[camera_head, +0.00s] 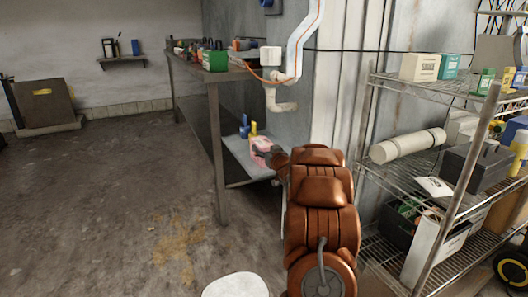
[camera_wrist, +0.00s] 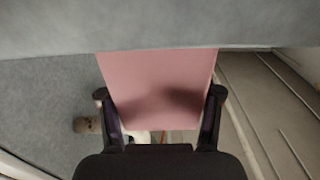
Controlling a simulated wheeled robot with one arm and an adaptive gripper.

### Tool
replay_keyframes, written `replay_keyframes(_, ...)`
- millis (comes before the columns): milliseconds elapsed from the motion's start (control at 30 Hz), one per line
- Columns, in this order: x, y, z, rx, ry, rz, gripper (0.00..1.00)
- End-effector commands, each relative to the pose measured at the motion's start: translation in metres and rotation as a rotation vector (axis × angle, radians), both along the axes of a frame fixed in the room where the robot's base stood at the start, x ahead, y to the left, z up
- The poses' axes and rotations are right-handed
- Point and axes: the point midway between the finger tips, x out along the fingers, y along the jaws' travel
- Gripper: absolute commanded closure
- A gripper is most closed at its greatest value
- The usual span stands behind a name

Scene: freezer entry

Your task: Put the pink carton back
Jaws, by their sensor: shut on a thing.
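The pink carton (camera_head: 261,147) is at the workbench's lower shelf (camera_head: 240,166) in the head view, near the shelf's right end. In the wrist view the pink carton (camera_wrist: 158,88) fills the space between the two fingers. My gripper (camera_wrist: 160,108) is shut on it, one finger at each side. In the head view my gripper (camera_head: 270,157) is small and partly hidden by my brown arm. I cannot tell whether the carton touches the shelf.
A blue item (camera_head: 245,127) and a yellow item (camera_head: 254,128) stand on the lower shelf behind the carton. The bench top (camera_head: 190,62) above holds several items. A loaded wire rack (camera_head: 425,90) stands at the right. The floor at the left is open.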

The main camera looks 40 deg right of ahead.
Motion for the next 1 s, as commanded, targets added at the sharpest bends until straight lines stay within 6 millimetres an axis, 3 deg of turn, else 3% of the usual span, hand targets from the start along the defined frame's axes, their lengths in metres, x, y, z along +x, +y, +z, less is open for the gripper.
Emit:
replay_keyframes(233, 0.0, 0.0001, -0.001, 0.0, -0.001, 0.0, 0.85)
replay_keyframes(267, 0.0, 0.0001, -0.0016, -0.001, 0.0, 0.0, 0.35)
replay_keyframes(500, -0.0001, 0.0001, -0.0015, -0.001, 0.0, 0.0, 0.11)
replay_keyframes(1000, -0.0075, 0.0022, 0.003, -0.001, 0.0, 0.0, 0.11)
